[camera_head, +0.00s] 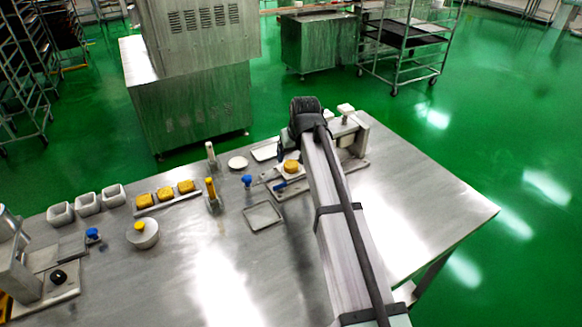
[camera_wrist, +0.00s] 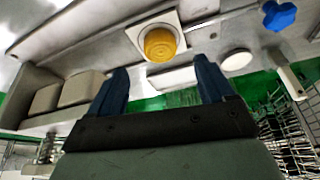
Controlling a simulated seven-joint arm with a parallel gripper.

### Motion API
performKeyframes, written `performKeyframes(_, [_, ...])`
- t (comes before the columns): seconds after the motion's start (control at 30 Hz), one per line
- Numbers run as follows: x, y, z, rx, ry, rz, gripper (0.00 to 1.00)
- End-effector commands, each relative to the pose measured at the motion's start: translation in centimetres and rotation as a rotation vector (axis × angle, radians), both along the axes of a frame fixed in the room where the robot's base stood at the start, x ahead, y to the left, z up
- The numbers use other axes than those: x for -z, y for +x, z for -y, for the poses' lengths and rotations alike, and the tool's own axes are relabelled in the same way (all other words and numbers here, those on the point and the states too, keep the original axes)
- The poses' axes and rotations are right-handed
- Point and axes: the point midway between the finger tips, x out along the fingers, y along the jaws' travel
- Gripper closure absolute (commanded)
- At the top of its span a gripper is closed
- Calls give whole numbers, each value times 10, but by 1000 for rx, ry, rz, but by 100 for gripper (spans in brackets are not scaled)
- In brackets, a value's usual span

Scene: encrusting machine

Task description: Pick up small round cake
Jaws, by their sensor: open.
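The small round cake (camera_head: 291,166) is golden yellow and sits on a pale square holder at the machine station on the table, left of my arm. In the wrist view the cake (camera_wrist: 160,44) lies in its white square holder (camera_wrist: 135,33), just beyond the gap between my fingertips. My gripper (camera_wrist: 160,68) is open and empty, with its two dark blue fingers apart and not visibly touching the cake.
Three yellow cakes (camera_head: 165,193) lie on a tray further left, beside white containers (camera_head: 88,204). A blue knob (camera_head: 247,181), a white disc (camera_head: 238,162) and an empty square tray (camera_head: 262,216) are nearby. Pale blocks (camera_wrist: 80,88) stand beside my gripper. The table's right side is clear.

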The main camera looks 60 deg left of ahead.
Motion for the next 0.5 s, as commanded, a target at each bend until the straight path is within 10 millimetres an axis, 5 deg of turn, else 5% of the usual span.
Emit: performKeyframes(0.5, [32,3,-17,0,0,0,18])
